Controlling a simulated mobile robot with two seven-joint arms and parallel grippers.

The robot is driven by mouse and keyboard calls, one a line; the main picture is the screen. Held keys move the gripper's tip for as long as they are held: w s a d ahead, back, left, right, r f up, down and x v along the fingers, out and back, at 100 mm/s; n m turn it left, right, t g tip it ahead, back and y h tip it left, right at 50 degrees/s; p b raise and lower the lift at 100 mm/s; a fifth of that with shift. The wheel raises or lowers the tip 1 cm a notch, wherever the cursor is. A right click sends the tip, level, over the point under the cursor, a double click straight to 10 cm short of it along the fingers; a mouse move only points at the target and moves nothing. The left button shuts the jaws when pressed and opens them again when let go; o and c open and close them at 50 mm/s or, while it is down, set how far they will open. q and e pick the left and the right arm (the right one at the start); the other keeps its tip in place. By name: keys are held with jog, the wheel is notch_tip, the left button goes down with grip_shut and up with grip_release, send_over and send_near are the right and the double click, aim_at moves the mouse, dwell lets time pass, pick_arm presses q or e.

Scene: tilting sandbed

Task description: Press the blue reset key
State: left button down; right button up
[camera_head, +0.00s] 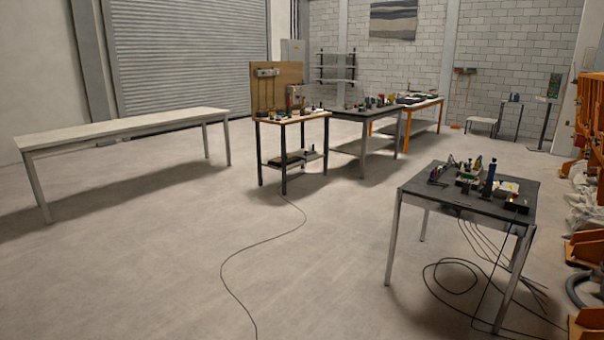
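I cannot pick out a blue reset key; the small items on the tables are too far away to tell apart. A dark-topped table (412,187) at the right holds several small devices, among them an upright blue object (490,178). A wooden-topped bench with a pegboard (277,88) stands farther back near the middle, with small items on it. Neither of my grippers shows in this view.
A long, bare white table (125,127) stands at the left. A dark table (364,115) and an orange-legged table (436,101) stand at the back. Cables (240,292) lie on the floor. Orange equipment (590,125) lines the right edge. The middle floor is otherwise open.

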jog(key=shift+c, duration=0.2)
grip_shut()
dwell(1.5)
